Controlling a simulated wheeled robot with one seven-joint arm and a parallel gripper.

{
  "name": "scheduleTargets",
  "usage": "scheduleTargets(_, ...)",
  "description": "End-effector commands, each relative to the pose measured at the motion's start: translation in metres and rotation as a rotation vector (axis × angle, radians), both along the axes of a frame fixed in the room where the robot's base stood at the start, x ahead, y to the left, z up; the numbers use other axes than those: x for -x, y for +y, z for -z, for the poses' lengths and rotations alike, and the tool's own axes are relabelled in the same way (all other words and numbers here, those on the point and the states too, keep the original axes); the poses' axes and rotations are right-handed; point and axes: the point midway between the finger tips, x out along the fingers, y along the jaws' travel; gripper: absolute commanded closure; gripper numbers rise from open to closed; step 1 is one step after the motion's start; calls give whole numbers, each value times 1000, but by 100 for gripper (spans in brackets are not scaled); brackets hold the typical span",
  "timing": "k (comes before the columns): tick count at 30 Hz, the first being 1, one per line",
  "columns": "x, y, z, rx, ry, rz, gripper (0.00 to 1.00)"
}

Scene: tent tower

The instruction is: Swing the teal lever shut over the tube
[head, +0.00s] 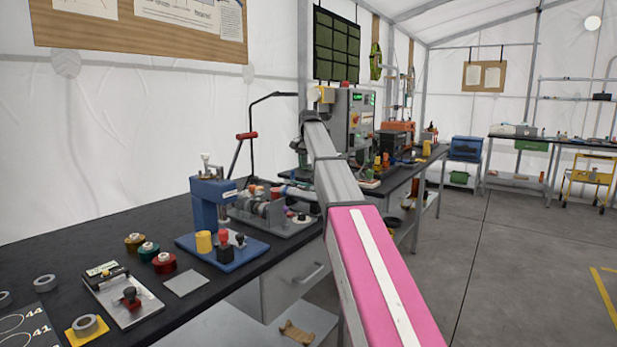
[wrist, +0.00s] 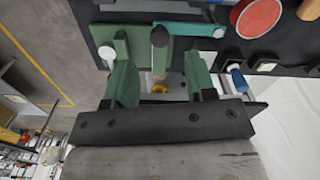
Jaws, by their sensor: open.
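In the wrist view my gripper (wrist: 158,70) is open, with its two green fingers apart on either side of the middle. A teal lever (wrist: 190,29) shows just beyond the fingertips, as a bar running right from a dark round joint. A white round knob (wrist: 107,54) is by the left finger. I cannot make out the tube for certain. In the head view my arm reaches away over the bench, and its end and the lever are not clear.
The black bench (head: 60,245) carries a blue press (head: 207,203), a metal fixture (head: 275,215), several tape rolls and a clamp plate (head: 122,295). A control cabinet (head: 354,120) stands farther back. A red round thing (wrist: 255,17) is at the wrist view's top right. Floor at right is open.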

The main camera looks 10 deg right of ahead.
Motion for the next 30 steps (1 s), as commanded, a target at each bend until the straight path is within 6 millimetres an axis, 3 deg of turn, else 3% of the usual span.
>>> scheduleTargets(3, 1, 0, 21, -1, 1, 0, 50)
scheduleTargets(9, 1, 0, 44, 0, 0, 0, 50)
scheduleTargets(22, 0, 0, 52, 1, -1, 0, 50)
scheduleTargets(27, 0, 0, 52, 0, 0, 0, 100)
scheduleTargets(30, 0, 0, 52, 0, 0, 0, 100)
